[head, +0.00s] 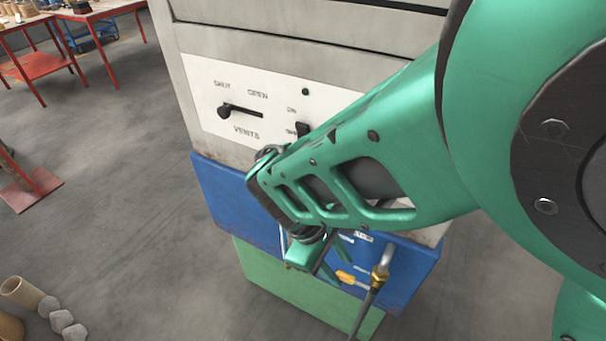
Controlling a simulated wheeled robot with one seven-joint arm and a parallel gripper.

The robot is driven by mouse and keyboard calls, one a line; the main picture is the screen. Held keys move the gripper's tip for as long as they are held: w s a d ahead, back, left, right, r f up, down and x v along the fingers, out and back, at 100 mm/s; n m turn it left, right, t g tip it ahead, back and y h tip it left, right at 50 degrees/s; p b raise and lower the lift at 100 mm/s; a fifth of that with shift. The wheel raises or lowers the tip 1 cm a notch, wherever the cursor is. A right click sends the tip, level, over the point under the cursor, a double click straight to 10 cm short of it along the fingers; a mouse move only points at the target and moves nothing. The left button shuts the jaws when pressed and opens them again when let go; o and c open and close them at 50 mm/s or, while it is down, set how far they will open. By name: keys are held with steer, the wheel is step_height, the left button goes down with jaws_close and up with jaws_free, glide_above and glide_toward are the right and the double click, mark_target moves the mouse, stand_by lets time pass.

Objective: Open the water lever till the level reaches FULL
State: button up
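A valve with a brass body (379,278) sits at the lower right of the blue tank front (410,270). Its orange-yellow lever (346,277) points left from it. A small label (363,236) and pale marks show on the blue front above the lever; the writing is too small to read, and my arm hides part of this area. My gripper (328,262) points down in front of the blue front, just above and left of the lever. It seems apart from the lever. I cannot tell how far its fingers are spread.
A white panel (265,85) above has a black lever (240,111) marked SHUT, OPEN and VENTS, and a black switch (303,129). A green base (280,290) stands below. The floor (130,200) at left is mostly clear.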

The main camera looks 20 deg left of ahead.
steer(key=shift+x, duration=1.2)
steer(key=shift+s, duration=0.15)
jaws_close()
steer(key=shift+r, duration=0.1)
